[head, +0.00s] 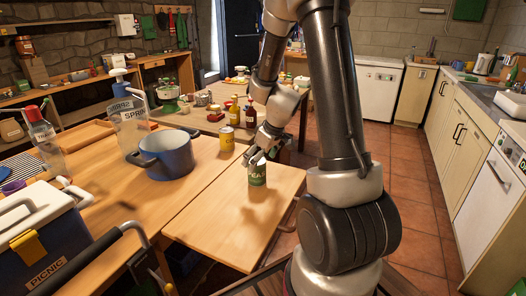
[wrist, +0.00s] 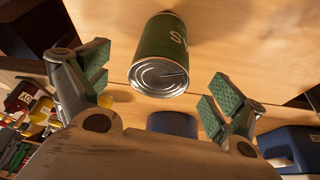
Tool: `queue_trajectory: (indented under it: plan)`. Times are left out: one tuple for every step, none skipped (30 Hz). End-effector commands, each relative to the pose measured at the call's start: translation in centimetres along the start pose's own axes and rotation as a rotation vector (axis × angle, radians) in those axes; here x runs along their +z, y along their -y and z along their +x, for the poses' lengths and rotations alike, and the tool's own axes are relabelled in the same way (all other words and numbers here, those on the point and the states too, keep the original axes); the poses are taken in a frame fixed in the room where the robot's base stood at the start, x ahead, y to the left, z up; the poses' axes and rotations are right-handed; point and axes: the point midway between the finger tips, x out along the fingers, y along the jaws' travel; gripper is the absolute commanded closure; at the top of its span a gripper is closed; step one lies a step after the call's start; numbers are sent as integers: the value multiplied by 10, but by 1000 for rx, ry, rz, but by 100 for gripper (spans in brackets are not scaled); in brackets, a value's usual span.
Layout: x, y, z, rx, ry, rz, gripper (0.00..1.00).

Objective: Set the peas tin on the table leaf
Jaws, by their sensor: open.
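The green peas tin (head: 257,176) appears to stand upright on the table leaf (head: 232,228), toward its far edge. Its pale lettering faces the head camera. In the wrist view the tin (wrist: 160,57) shows its metal end and green side, with bare wood (wrist: 225,40) around it. My gripper (head: 263,152) is just above and behind the tin in the head view. Its two green-padded fingers (wrist: 157,82) are spread wide in the wrist view, with a clear gap on each side of the tin. Nothing is held.
A blue pot (head: 168,155) and a yellow tin (head: 227,138) stand on the main table left of the leaf. The front of the leaf is clear.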

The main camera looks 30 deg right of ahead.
Motion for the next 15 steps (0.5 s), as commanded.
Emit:
queue_trajectory:
  plan:
    - [-1,0,-12,3,-3,-2,6]
    - [-1,0,-18,3,-3,-1,6]
    - [-1,0,-26,2,-3,-1,6]
    - [0,0,-31,2,-2,-1,6]
    - [0,0,-36,2,-2,0,6]
    - [0,0,-41,1,-1,0,6]
    - [0,0,-45,1,-2,-1,6]
    - [0,0,-48,1,-1,0,6]
    - [0,0,-51,1,-1,1,6]
    - [0,1,-54,1,-1,0,6]
    - [-1,2,-58,0,-2,1,6]
    - [-2,5,-65,-2,-4,5,6]
    - [-2,9,-72,-2,-6,7,6]
    - [-3,14,-80,-4,-8,13,6]
    - [-4,22,-95,-6,-11,23,6]
